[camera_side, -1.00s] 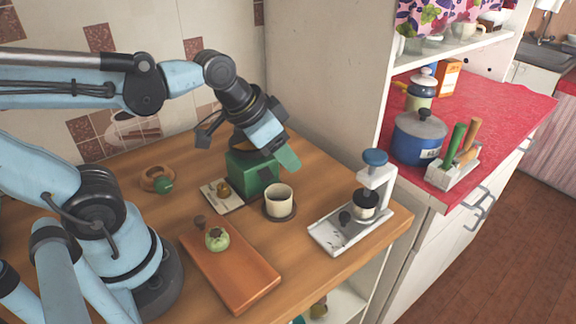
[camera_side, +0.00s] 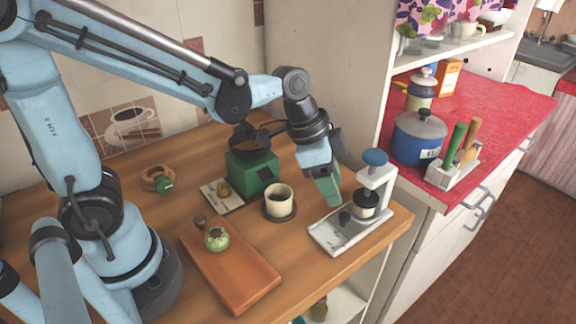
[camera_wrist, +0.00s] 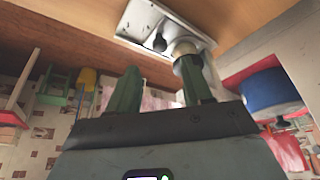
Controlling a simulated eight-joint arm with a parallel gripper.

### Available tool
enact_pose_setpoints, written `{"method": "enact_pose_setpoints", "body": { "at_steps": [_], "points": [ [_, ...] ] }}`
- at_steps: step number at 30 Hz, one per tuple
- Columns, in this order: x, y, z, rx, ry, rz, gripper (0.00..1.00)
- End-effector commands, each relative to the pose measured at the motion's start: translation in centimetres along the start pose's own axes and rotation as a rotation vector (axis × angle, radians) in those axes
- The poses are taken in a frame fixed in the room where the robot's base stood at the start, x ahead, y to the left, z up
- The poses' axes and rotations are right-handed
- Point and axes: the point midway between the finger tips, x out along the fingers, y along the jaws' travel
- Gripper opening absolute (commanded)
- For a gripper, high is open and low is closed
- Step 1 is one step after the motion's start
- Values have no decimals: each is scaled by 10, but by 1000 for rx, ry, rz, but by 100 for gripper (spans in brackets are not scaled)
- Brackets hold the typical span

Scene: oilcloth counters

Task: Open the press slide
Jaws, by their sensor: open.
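The white press (camera_side: 378,187) with a blue top knob stands at the right end of the wooden counter. A black knob (camera_side: 345,217) sits on its flat base, left of the dark cylinder under the press arm; I take it to be the slide's knob. In the wrist view the press (camera_wrist: 140,20) is upside down at the top, with the black knob (camera_wrist: 160,42) between the fingers' directions. My gripper (camera_side: 332,196) is tilted downward just left of the press column, above the base and apart from the knob. Its green fingers (camera_wrist: 160,86) are open and empty.
A cream cup (camera_side: 279,200) on a dark saucer stands left of the press. A green box (camera_side: 252,172), an orange board (camera_side: 235,270) with a green pot, and a small brown ring are farther left. A red counter with a blue pot (camera_side: 418,140) lies right.

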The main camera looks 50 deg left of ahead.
Motion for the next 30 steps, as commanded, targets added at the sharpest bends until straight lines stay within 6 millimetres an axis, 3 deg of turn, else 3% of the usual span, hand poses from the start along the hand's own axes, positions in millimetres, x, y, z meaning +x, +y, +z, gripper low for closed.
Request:
{"method": "enact_pose_setpoints", "body": {
  "at_steps": [15,30],
  "points": [
    [60,0,-1,-1,0,0,50],
    [71,0,0,-2,0,0,50]
  ]
}}
